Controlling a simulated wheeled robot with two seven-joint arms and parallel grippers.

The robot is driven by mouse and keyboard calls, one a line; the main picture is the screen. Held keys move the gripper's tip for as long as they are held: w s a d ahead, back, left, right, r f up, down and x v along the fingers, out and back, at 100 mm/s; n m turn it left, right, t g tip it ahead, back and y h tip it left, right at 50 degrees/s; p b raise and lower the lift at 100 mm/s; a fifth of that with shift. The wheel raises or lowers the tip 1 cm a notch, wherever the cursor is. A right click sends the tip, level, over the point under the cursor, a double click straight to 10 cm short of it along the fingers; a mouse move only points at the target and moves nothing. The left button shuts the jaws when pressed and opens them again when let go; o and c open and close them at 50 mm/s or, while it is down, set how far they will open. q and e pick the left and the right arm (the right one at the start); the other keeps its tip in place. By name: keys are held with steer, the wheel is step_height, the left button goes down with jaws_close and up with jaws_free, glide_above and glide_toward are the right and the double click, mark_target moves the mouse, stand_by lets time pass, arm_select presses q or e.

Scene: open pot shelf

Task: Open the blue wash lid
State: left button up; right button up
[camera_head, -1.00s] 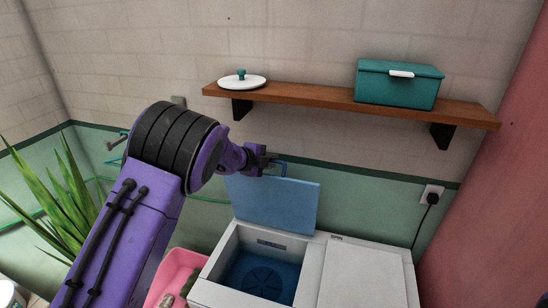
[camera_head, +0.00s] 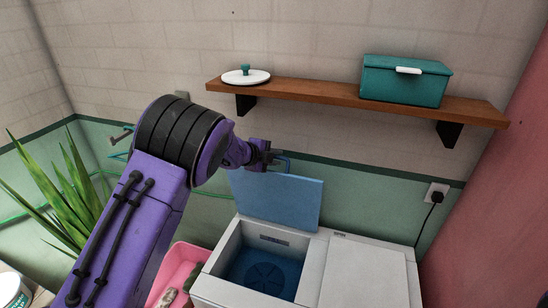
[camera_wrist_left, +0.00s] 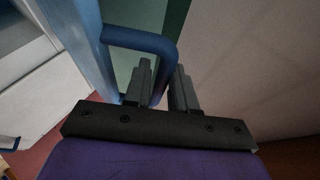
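The blue wash lid (camera_head: 277,204) stands raised, close to upright, at the back of the left opening of the white washing machine (camera_head: 209,290). The blue tub (camera_head: 262,272) below it is exposed. My left gripper (camera_head: 276,157) is at the lid's top left edge, by its blue handle (camera_head: 300,160). In the left wrist view, the handle (camera_wrist_left: 140,38) loops out from the lid (camera_wrist_left: 82,35), and one bar of it passes between the two fingers of the gripper (camera_wrist_left: 164,78). The fingers are close together around this bar. My right gripper is not in view.
A wooden shelf (camera_head: 310,93) above holds a teal box (camera_head: 405,83) and a white pot lid (camera_head: 240,78). The machine's right cover (camera_head: 365,275) is flat. A pink basin (camera_head: 180,268) stands left of the machine, and a plant (camera_head: 65,205) is further left.

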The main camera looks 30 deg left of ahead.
arm_select(q)
steer(key=shift+s+a, duration=0.1)
steer(key=shift+s+a+r+b, duration=0.2)
steer(key=shift+s+b, duration=0.1)
steer(key=shift+b, duration=0.1)
steer(key=b+v, duration=0.2)
steer(key=v, duration=0.7)
steer(key=shift+s+r+b, duration=0.15)
steer(key=shift+b, duration=0.2)
steer(key=shift+s+d, duration=0.1)
steer(key=shift+s, duration=0.05)
